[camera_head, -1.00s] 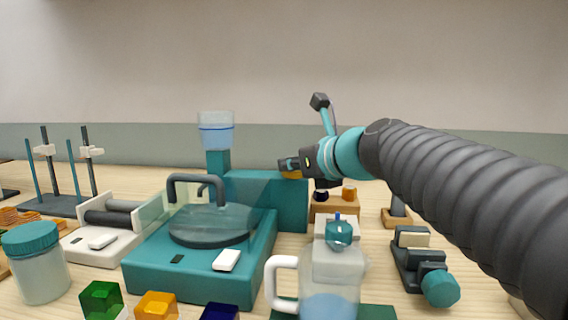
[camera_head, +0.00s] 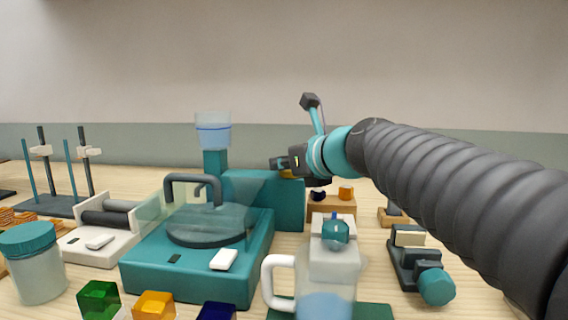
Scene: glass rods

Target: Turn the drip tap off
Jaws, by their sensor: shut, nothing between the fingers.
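The teal grinding machine (camera_head: 145,268) stands at the centre left, with a dark round wheel under a clear guard. Behind the wheel, a clear water cup (camera_head: 213,135) with blue liquid sits on a teal post (camera_head: 215,162). A dark bent tube (camera_head: 214,188) reaches over the wheel below the cup. I cannot make out a separate tap handle. My gripper (camera_head: 276,163) is shut and empty, pointing left above the teal block (camera_head: 262,200), to the right of the cup and apart from it in the picture. A small yellow patch shows just under the gripper.
A clear jug (camera_head: 325,285) with a white handle stands in front. Coloured glass cubes (camera_head: 153,304) line the front edge. A lidded jar (camera_head: 40,280) and rod stands (camera_head: 62,204) are at left. A dark clamp device (camera_head: 415,265) is at right.

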